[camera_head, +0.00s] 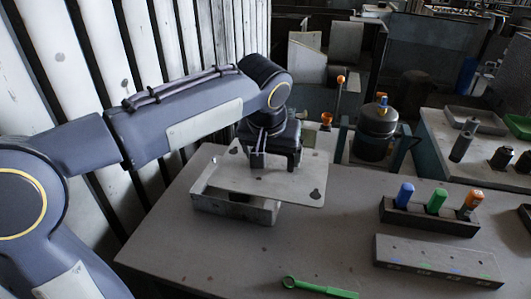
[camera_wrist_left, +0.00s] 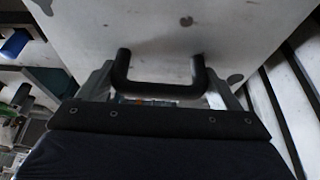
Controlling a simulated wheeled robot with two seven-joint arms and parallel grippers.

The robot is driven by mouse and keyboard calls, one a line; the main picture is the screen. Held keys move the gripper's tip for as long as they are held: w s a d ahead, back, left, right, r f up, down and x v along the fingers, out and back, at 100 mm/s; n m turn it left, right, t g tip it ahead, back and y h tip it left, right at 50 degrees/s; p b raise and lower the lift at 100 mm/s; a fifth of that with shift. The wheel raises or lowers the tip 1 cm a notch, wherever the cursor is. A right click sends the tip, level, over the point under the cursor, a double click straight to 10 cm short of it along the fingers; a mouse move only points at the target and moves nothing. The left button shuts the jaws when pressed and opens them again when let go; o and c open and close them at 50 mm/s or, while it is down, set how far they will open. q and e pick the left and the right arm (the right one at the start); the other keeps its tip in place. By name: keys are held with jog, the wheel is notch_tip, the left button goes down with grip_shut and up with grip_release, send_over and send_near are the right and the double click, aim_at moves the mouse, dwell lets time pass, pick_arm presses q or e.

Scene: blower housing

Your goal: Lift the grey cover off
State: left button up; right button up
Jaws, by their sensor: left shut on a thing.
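The grey cover (camera_head: 299,190) is a flat plate with dark keyhole-shaped slots near its corners. It is held above the open grey housing (camera_head: 232,208) on the table, shifted to the right of it, with a gap showing at the left. My left gripper (camera_head: 272,162) is over the middle of the cover. In the left wrist view the cover (camera_wrist_left: 150,30) fills the upper middle, and my left gripper (camera_wrist_left: 158,92) is shut on its black handle (camera_wrist_left: 160,90). The housing's right part is hidden under the cover. My right gripper is not in view.
A green wrench (camera_head: 315,288) lies at the table's front edge. A dark rack (camera_head: 428,219) with blue, green and orange-topped tools stands at the right, behind a grey block (camera_head: 437,262). A white slatted wall (camera_head: 120,60) is close on the left. The table (camera_head: 330,240) between is clear.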

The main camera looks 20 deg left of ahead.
pick_arm(q)
jog(key=shift+r+p, duration=3.2)
jog(key=shift+r, duration=0.65)
jog(key=shift+f, duration=0.1)
